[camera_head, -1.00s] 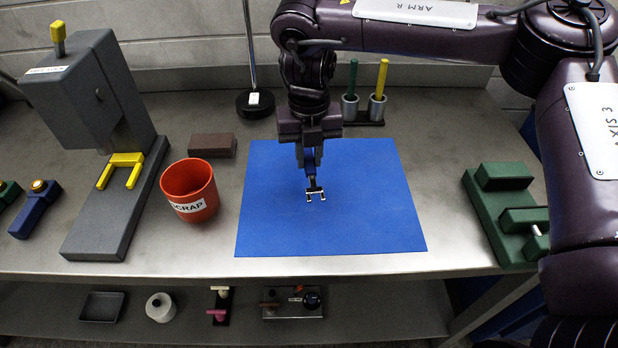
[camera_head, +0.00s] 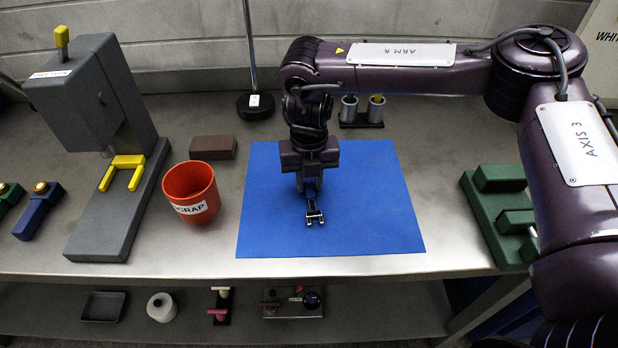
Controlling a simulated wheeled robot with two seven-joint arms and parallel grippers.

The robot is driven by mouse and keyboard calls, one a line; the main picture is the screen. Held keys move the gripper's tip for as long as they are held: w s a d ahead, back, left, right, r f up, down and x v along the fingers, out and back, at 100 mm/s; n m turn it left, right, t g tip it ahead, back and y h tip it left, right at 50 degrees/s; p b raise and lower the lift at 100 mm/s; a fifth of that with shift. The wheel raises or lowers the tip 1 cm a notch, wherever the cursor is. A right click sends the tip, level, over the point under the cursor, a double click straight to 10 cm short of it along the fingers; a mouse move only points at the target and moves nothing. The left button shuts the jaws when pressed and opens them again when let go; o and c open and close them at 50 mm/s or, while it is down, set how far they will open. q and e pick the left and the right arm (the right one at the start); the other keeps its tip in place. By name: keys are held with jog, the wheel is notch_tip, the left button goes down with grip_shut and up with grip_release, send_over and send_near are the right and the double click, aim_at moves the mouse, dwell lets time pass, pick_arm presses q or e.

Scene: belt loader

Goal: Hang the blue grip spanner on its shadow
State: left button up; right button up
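My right gripper (camera_head: 309,188) points down over the blue mat (camera_head: 380,220) in the middle of the bench. It appears shut on the spanner (camera_head: 314,217), whose steel forked end sticks out toward the front edge. The spanner's grip is mostly hidden by the fingers. I cannot tell whether the spanner touches the mat. No tool shadow shows in this view. My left gripper is not in view.
A red scrap cup (camera_head: 190,190) and a brown block (camera_head: 213,147) stand left of the mat, near a grey press (camera_head: 105,215). A green fixture (camera_head: 500,215) is at right. Cups (camera_head: 349,108) stand behind my arm. The mat's front part is clear.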

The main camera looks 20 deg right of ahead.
jog(key=o, duration=0.3)
